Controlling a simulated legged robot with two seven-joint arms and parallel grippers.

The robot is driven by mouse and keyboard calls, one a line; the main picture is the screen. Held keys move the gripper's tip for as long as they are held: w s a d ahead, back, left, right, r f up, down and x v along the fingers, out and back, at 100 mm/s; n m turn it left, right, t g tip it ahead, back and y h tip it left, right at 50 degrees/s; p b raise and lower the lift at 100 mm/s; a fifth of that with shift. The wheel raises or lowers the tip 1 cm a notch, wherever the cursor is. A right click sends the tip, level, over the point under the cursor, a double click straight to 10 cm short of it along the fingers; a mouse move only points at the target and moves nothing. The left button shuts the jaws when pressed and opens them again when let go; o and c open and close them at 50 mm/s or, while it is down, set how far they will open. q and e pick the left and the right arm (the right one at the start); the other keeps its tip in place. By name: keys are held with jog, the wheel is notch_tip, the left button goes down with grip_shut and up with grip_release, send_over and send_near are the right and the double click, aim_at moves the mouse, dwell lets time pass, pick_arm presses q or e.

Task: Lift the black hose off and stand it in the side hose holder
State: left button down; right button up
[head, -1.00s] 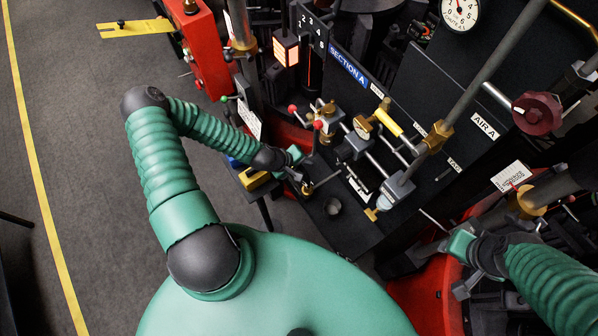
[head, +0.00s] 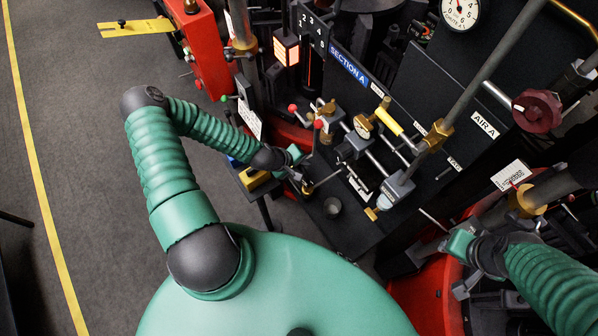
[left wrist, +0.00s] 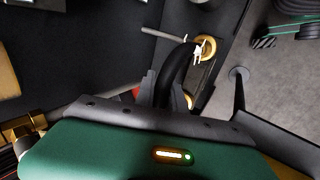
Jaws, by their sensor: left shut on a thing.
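My left gripper (head: 304,186) reaches in beside the black shelf in the head view. In the left wrist view the gripper (left wrist: 165,92) is shut on the black hose (left wrist: 177,66). The hose bends up from the fingers to a brass ring fitting (left wrist: 208,47) with a pale clip on it. In the head view the hose is too small and dark to make out clearly. A small round cup (head: 332,207) sits on the shelf just right of the left gripper; I cannot tell whether it is the side hose holder. My right gripper (head: 463,288) is at the lower right, apart from the hose; its jaw opening is unclear.
Valves and pipes with a yellow handle (head: 388,121) crowd the black panel right of the left gripper. A red post (head: 197,50) stands at upper left. A thin rod (left wrist: 161,34) juts out near the brass ring. Grey floor (head: 75,130) lies open at left.

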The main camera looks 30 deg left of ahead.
dwell(0.8)
pick_arm(q)
notch_tip(320, 180, up, 10)
jog(key=shift+b, duration=0.45)
